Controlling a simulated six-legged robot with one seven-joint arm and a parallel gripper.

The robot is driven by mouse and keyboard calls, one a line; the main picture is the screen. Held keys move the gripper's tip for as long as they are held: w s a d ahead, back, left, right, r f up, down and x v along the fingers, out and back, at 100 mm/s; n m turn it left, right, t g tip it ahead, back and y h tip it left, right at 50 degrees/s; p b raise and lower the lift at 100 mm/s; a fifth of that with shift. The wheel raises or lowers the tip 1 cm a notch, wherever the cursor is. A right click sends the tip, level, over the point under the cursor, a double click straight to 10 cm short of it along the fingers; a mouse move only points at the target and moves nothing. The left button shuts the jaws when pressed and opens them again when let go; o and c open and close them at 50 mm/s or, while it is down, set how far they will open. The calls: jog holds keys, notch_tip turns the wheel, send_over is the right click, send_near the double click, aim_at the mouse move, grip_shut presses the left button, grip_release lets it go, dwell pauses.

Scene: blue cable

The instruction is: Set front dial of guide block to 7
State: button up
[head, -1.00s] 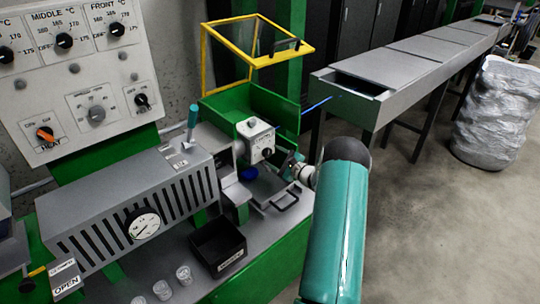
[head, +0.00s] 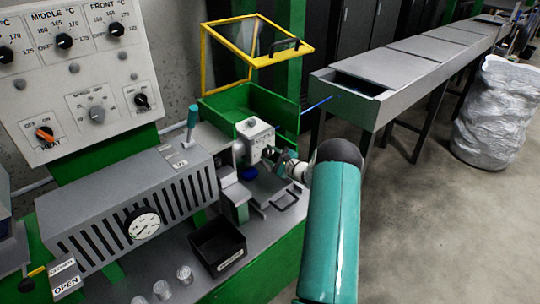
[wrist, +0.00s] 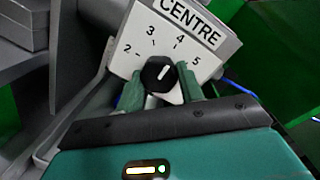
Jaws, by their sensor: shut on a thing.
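The guide block (head: 255,138) is a white box by the green trough, with a small dark knob on top. In the wrist view, its face (wrist: 205,52) is labelled CENTRE and shows the numbers 2 to 5. On this face is a round black dial (wrist: 158,74). Its white mark points up and right, roughly towards 4. My gripper (wrist: 160,84) is shut on this dial, one green finger on each side. No 7 is readable.
A yellow-framed guard (head: 256,58) stands raised behind the block. A grey slatted box (head: 130,208) with a gauge and a black bin (head: 217,245) are left of my arm. A blue cable (head: 318,104) runs to the long trough (head: 375,105).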

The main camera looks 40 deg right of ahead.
jog(key=shift+m, duration=0.3)
jog(key=m, duration=0.3)
jog(key=shift+m, duration=0.4)
jog(key=m, duration=0.4)
jog(key=shift+a+f+m+t, duration=0.1)
jog(key=shift+f+m+t, duration=0.05)
jog(key=shift+m+t, duration=0.25)
jog(key=m, duration=0.4)
jog(key=shift+a+m+h, duration=0.1)
jog(key=shift+m+h, duration=0.3)
jog(key=shift+a+m+t+h, duration=0.1)
jog(key=shift+m+t+h, duration=0.25)
jog(key=shift+m, duration=2.15)
jog(key=o, duration=1)
